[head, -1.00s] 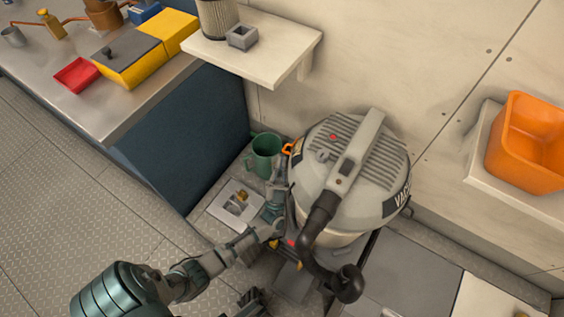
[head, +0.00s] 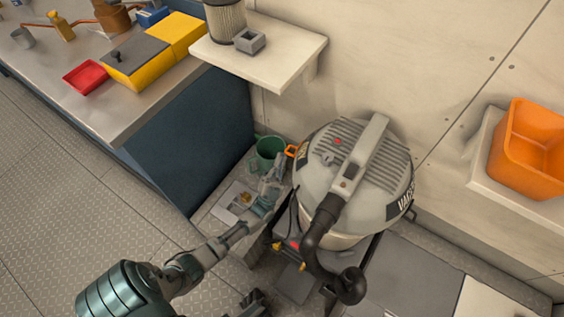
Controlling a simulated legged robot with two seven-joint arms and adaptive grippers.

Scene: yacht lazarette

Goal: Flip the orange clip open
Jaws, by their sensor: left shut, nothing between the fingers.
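The orange clip (head: 291,150) sits on the left side of the grey vacuum head (head: 318,178), near its rim. It looks small, and I cannot tell its exact position. My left gripper (head: 278,163) is shut and empty, just below and left of the clip, beside the vacuum. It appears close to the clip, but I cannot tell whether they touch. A dark gripper-like shape at the bottom edge, probably my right gripper (head: 253,303), is mostly cut off.
A green mug (head: 266,151) stands right behind my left gripper. A black hose (head: 312,240) curves down the vacuum's front. A white shelf (head: 275,66) juts out above. An orange bin (head: 530,150) is at the right. Floor at left is clear.

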